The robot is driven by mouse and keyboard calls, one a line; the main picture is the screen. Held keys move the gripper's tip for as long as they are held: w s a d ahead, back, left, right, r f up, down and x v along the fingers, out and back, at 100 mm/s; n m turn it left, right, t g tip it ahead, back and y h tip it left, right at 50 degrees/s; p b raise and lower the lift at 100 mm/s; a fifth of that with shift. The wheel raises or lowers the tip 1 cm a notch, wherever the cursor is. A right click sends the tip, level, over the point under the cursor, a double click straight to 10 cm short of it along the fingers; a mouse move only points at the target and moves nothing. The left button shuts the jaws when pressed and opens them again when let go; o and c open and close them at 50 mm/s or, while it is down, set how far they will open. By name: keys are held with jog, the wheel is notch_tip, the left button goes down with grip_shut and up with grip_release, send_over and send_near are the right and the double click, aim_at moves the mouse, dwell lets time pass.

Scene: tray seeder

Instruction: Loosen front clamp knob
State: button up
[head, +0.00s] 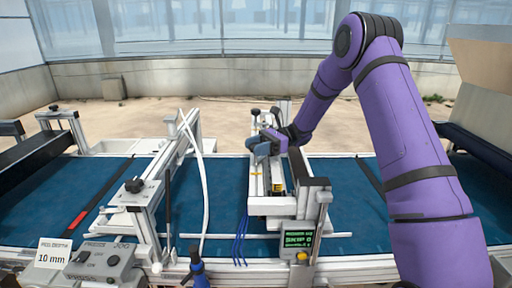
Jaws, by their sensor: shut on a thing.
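My gripper (256,146) is at the end of the purple arm, low over the middle white rail unit (277,206) that spans the blue belt. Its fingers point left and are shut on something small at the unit. The fingers hide what they hold, so I cannot tell whether it is the front clamp knob. A dark knob (255,112) shows on the far part of this unit, behind the gripper. Another black knob (134,185) sits on top of the left white unit, apart from the gripper.
A green display (298,238) with a yellow button stands at the front of the middle unit. A grey control box (100,262) and a "10 mm" sign (53,254) stand front left. White hose (205,180) and blue tubes (240,237) run nearby. The blue belt (338,195) is clear right of the unit.

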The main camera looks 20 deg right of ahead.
jog(key=shift+n+g+h, duration=0.9)
jog(key=shift+n+g, duration=0.7)
jog(key=shift+g, duration=1)
jog(key=o, duration=0.9)
jog(key=shift+r, duration=0.6)
notch_tip(320, 180, up, 2)
jog(key=shift+r, duration=0.25)
jog(key=s, duration=0.5)
jog(key=s+r, duration=0.1)
jog(key=s, duration=1)
jog(key=shift+r, duration=0.15)
